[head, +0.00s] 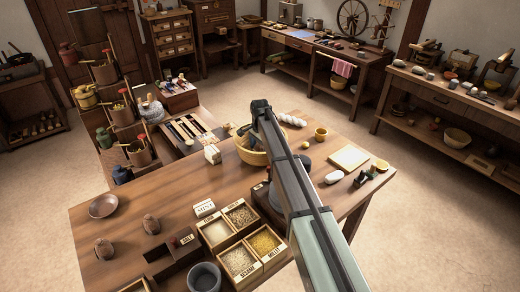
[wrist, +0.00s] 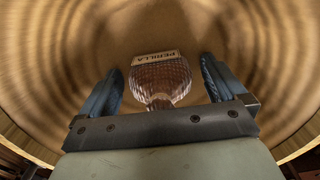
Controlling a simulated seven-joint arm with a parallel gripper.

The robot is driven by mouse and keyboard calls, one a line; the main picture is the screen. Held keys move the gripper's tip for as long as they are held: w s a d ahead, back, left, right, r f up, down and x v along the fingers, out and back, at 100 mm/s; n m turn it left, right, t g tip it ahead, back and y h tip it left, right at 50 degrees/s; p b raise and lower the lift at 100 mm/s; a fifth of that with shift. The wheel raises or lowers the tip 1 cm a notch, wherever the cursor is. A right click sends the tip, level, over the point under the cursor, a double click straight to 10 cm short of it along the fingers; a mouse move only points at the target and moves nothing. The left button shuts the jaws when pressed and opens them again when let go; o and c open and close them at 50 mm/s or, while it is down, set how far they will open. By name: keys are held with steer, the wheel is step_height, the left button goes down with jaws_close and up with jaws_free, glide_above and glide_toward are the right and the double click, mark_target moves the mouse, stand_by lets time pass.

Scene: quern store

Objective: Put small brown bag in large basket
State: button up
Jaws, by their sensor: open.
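The large yellow-tan basket (head: 250,157) stands on the wooden table in the head view, partly hidden behind my arm. In the wrist view its ringed inner wall (wrist: 50,60) surrounds the scene. A small brown bag (wrist: 160,78) with a woven look, a pinched neck and a label reading PERILLA is inside the basket's outline. My gripper (wrist: 161,66) is open, with one finger on each side of the bag and gaps between. I cannot tell whether the bag rests on the basket floor. The head view hides my fingers and this bag.
Two small brown bags (head: 103,248) (head: 151,224) stand at the table's left. A brown bowl (head: 103,206), a divided grain box (head: 241,266) and a grey pot (head: 204,277) are nearby. Bare table lies left of centre.

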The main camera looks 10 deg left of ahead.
steer(key=shift+r, duration=0.1)
step_height(320, 180, up, 12)
steer(key=shift+r, duration=0.1)
stand_by(0.5)
